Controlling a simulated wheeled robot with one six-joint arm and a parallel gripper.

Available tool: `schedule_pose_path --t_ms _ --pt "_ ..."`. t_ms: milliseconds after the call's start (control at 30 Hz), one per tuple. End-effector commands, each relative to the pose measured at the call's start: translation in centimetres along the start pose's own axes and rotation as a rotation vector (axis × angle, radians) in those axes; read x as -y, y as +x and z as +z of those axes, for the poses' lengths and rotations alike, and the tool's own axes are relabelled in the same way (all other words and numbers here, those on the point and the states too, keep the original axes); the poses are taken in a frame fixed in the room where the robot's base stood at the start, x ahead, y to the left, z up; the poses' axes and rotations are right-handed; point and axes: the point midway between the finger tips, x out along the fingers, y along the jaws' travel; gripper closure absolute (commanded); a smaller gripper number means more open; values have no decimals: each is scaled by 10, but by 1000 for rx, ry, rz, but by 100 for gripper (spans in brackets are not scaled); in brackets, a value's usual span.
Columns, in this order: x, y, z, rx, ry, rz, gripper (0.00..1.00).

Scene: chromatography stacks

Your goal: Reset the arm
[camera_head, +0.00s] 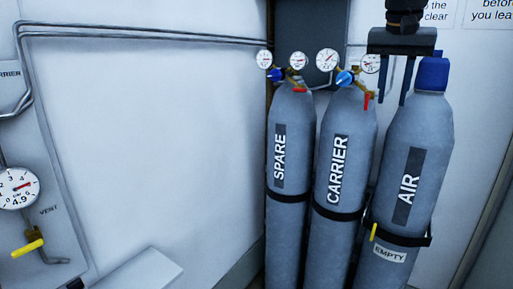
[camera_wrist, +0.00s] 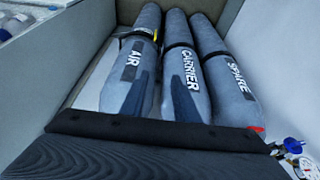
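My gripper (camera_head: 396,98) hangs at the top right of the head view, pointing down in front of the wall beside the AIR cylinder's blue cap. Its two dark fingers are apart with nothing between them. The fingers also show in the wrist view (camera_wrist: 167,75), spread over the AIR and CARRIER cylinders. The grey AIR cylinder (camera_head: 423,140) has a blue cap (camera_head: 432,73) and an EMPTY tag (camera_head: 390,253). The CARRIER cylinder (camera_head: 350,125) stands left of it, and the SPARE cylinder (camera_head: 291,120) further left.
Pressure gauges (camera_head: 327,59) and red-handled valves top the CARRIER and SPARE cylinders. Black straps (camera_head: 337,214) circle the cylinders. A wall panel at left holds a gauge (camera_head: 16,188) and a yellow-handled VENT valve (camera_head: 27,247). Pipes (camera_head: 140,34) run along the wall.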

Motion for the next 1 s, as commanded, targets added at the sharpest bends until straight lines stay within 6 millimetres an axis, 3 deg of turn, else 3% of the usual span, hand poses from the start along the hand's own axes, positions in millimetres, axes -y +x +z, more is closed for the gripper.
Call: schedule_pose_path --t_ms 267,467,567,800,900,1000 --pt "15 48 34 43 -83 -16 72" --pt "26 100 78 91 -171 -34 72" --pt "30 134 114 125 -230 -47 72" --pt "27 221 247 228 -414 -88 72" --pt "18 242 297 262 -474 -100 72" --pt "9 255 335 285 -518 -109 72"
